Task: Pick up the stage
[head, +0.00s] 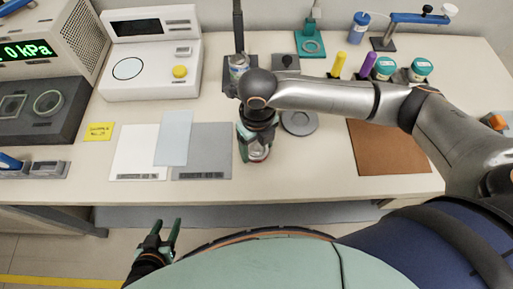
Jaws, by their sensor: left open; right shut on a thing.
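My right gripper (257,146) points down over the front part of the table, just right of the grey mat. It is shut on a small, round, pale metallic piece with a reddish lower edge, which appears to be the stage (258,154). The gripper and wrist hide much of this piece, and I cannot tell whether it touches the table. My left gripper (161,238) is open and empty, below and in front of the table's front edge.
A grey round disc (300,122) lies right of my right gripper. A brown mat (388,150) lies further right. White, pale blue and grey sheets (205,150) lie to the left. A white instrument (150,60) and capped bottles (383,68) stand behind. My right arm crosses above the table.

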